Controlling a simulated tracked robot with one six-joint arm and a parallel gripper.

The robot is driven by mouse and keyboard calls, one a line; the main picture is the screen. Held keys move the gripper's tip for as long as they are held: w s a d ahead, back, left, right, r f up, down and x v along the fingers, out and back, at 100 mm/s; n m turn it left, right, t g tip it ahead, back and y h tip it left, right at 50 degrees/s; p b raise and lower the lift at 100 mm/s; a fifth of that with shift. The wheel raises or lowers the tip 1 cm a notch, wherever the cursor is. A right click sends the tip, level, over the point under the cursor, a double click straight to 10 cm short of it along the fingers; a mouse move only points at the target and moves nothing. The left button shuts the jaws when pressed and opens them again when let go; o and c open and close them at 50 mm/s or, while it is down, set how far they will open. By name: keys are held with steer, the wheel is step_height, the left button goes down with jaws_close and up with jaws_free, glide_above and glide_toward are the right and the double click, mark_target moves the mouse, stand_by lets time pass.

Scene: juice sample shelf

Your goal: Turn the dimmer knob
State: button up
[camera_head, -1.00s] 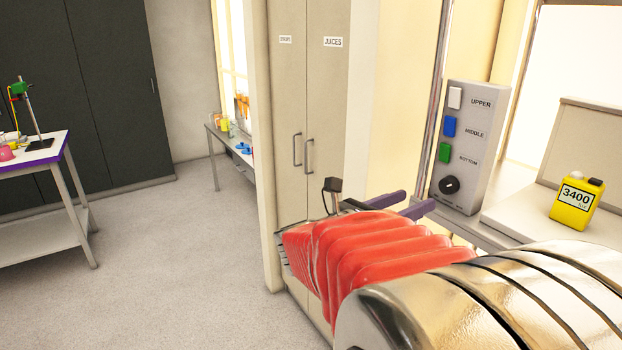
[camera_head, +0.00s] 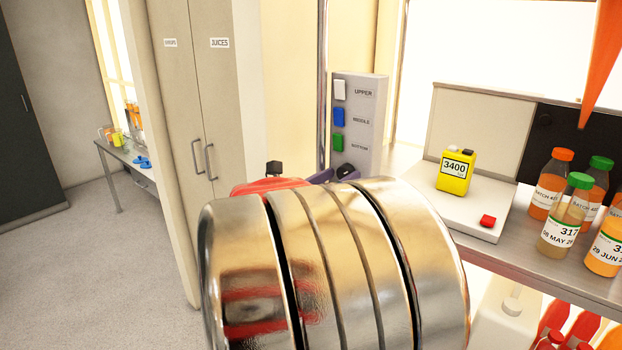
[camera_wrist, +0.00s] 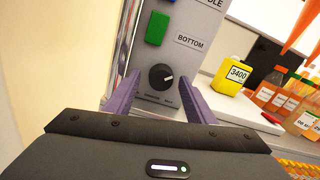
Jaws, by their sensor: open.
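The dimmer knob is a round black dial (camera_wrist: 161,77) with a white pointer mark, low on a grey control panel (camera_head: 369,108). In the wrist view the mark points to the upper right. The knob shows between the two purple fingers of my gripper (camera_wrist: 158,98), which are apart with nothing held. Whether the fingers reach the knob's depth I cannot tell. In the head view the knob (camera_head: 346,170) shows just above my arm, and the gripper is mostly hidden behind the arm. The panel also has white, blue and green switches labelled UPPER, MIDDLE and BOTTOM.
A yellow 3400 container (camera_head: 455,173) stands on a white surface right of the panel, near a red button (camera_head: 488,221). Several juice bottles (camera_head: 565,215) stand on the shelf farther right. A vertical metal post (camera_head: 322,90) and a cabinet (camera_head: 215,90) are left of the panel.

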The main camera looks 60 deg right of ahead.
steer(key=shift+c, duration=0.5)
steer(key=c, duration=0.9)
steer(key=shift+c, duration=0.2)
steer(key=shift+m, duration=0.7)
steer(key=o, duration=1)
steer(key=shift+o, duration=0.2)
